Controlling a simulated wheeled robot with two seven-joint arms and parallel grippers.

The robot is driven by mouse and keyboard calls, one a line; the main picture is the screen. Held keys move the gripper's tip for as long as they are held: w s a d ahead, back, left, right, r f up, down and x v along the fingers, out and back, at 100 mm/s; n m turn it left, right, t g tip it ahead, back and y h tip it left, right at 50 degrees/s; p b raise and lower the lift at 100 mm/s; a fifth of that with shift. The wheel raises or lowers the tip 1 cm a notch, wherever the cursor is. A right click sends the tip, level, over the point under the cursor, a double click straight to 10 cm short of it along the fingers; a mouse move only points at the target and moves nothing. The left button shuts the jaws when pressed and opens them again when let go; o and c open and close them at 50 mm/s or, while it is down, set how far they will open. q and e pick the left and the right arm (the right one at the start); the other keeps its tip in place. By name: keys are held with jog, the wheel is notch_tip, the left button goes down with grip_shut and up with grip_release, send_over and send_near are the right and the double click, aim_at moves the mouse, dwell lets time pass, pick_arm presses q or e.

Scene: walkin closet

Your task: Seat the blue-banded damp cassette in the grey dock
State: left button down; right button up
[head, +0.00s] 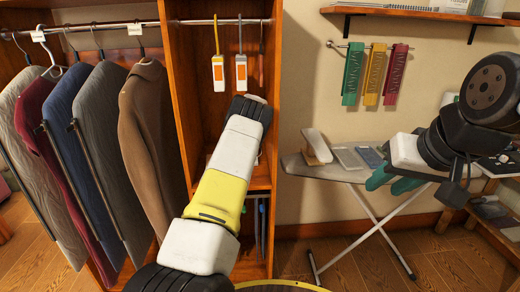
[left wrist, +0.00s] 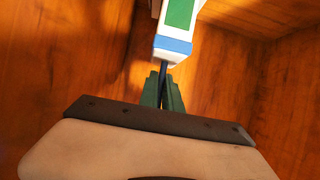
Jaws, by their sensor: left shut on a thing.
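The blue-banded cassette (left wrist: 174,42) shows in the left wrist view as a white body with a green label and a blue band at its near end. My left gripper (left wrist: 163,88) has its dark green fingers shut on the thin dark stem below that band. In the head view my left arm reaches into the wooden cabinet and hides this gripper and the cassette. My right gripper (head: 392,182) is over the ironing board, its teal fingers apart and empty. A flat grey piece (head: 346,158) lies on the board; I cannot tell whether it is the dock.
Two white cassettes with orange labels, a left one (head: 218,73) and a right one (head: 241,72), hang from the cabinet rail. Clothes (head: 95,115) hang at left. A pale block (head: 316,147) and a blue-grey piece (head: 369,157) share the ironing board (head: 335,174).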

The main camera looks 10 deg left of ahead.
pick_arm(q)
jog(key=shift+f, duration=0.1)
jog(key=c, duration=1.5)
grip_release()
jog(key=shift+o, duration=0.2)
jog(key=shift+f, duration=0.1)
jog(key=shift+s, duration=0.1)
